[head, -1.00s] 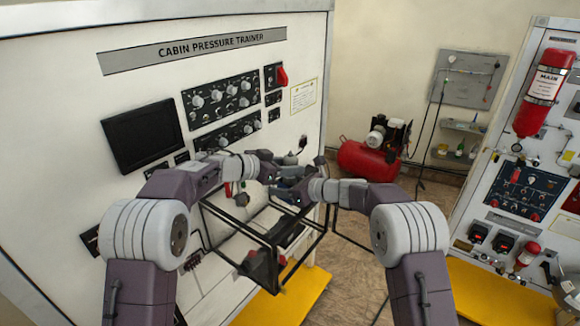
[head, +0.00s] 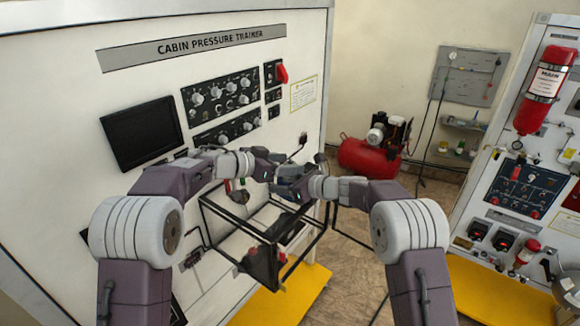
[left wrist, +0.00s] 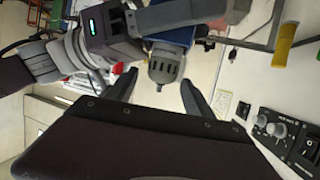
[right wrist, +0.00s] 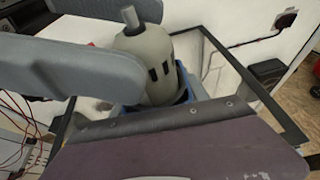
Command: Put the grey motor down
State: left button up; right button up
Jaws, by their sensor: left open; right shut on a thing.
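The grey motor (right wrist: 150,60) is a rounded grey body with dark slots and a short shaft, with blue around its lower part. My right gripper (head: 293,188) is shut on it and holds it up, above the black frame. Its fingertips are mostly hidden. My left gripper (head: 273,172) is open close by; its two fingers show in the left wrist view (left wrist: 160,92) with the motor's slotted grey end (left wrist: 165,68) just beyond, between them. Large grey left fingers also reach in at the left of the right wrist view. I cannot tell whether they touch the motor.
A black open frame (head: 268,237) stands below the grippers, in front of the white Cabin Pressure Trainer panel (head: 75,80). A yellow platform (head: 300,298) lies on the floor. A red compressor (head: 365,157) and a second panel with a red cylinder (head: 545,90) stand to the right.

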jog(key=shift+a, duration=0.1)
pick_arm(q)
jog(key=v, duration=0.6)
jog(key=shift+a, duration=0.1)
pick_arm(e)
jog(key=o, duration=1.5)
jog(key=shift+c, duration=0.2)
